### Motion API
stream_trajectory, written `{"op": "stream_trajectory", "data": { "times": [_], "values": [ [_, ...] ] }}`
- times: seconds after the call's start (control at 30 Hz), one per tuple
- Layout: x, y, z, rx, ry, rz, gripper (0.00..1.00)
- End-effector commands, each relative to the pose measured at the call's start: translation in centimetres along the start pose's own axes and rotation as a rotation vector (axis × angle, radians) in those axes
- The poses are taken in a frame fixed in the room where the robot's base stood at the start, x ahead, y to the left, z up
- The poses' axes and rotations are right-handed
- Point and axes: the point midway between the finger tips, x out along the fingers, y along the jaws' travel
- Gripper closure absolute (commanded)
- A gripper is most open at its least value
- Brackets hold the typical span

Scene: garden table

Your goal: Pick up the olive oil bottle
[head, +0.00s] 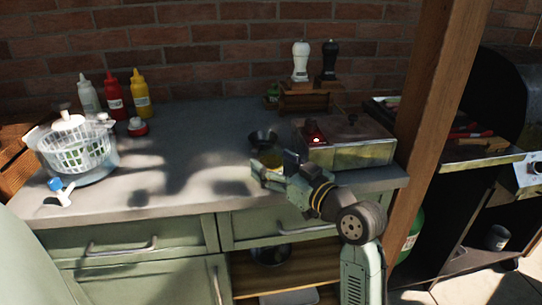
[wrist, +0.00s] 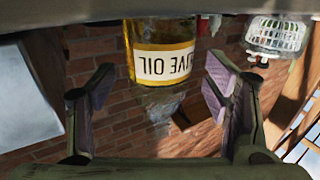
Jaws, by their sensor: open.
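The olive oil bottle (wrist: 160,50) shows upside down at the top of the wrist view, with golden oil and a cream label. No finger clearly touches the bottle.
A salad spinner (head: 75,150) and squeeze bottles (head: 115,95) are at left. The counter's middle (head: 190,150) is clear. A wooden post (head: 435,90) rises at right.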

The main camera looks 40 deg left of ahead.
Motion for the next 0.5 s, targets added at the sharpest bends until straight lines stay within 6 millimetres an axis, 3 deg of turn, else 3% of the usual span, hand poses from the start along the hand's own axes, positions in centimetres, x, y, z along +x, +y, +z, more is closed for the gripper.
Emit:
{"op": "stream_trajectory", "data": {
  "times": [0.13,0.37,0.5],
  "values": [
    [1.44,0.06,-0.10,0.001,0.000,0.000,0.30],
    [1.60,0.10,0.06,0.000,0.000,0.002,0.30],
    [1.57,0.11,0.05,0.000,0.000,0.002,0.38]
  ]
}}
